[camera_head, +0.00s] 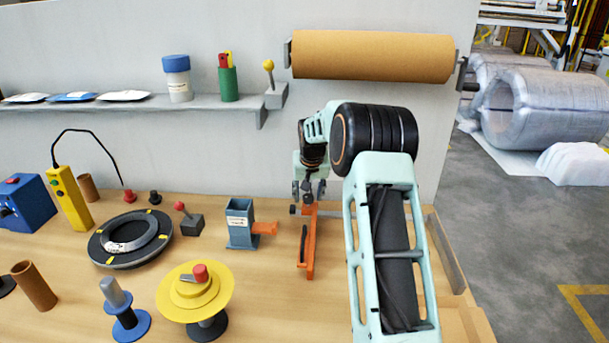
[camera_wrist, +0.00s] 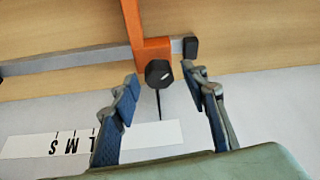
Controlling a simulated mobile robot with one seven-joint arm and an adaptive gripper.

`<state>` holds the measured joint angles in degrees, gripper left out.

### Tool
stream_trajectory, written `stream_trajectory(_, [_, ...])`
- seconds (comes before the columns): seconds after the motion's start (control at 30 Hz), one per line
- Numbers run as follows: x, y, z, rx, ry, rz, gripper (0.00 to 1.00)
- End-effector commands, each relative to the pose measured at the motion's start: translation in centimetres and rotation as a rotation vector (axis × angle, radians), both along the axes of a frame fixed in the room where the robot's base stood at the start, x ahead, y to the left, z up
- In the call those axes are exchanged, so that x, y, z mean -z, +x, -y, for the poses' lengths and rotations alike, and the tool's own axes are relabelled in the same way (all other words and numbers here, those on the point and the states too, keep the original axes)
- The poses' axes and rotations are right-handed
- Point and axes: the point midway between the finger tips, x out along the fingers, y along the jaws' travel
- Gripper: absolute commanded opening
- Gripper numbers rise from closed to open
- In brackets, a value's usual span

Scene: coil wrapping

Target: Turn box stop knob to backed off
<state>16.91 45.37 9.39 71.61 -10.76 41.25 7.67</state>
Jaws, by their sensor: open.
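The black knob (camera_wrist: 158,73) with a short white mark on its face sits on an orange bracket (camera_wrist: 150,48) in the wrist view. The bracket is on a grey bar (camera_wrist: 70,61) with a black end cap (camera_wrist: 190,47). My gripper (camera_wrist: 160,77) is open, with one finger left and one right of the knob, both apart from it. A thin dark line runs from the knob across a white label (camera_wrist: 45,145) marked S, M and L. In the head view, my gripper (camera_head: 308,190) is at the far end of the orange part (camera_head: 307,250), and I cannot make out the knob.
A blue-grey holder with an orange tab (camera_head: 240,225) stands left of the orange part. A yellow disc stand (camera_head: 165,300) and a dark ring (camera_head: 105,250) are further left. The brown paper roll (camera_head: 370,57) hangs on the wall panel above my arm. A grey shelf (camera_head: 210,103) is at left.

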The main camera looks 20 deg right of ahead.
Motion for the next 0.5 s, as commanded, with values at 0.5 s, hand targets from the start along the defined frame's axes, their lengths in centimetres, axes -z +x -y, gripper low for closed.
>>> stream_trajectory(0.5, [-1.6, -0.3, -0.4, 0.34, 0.0, 0.005, 0.41])
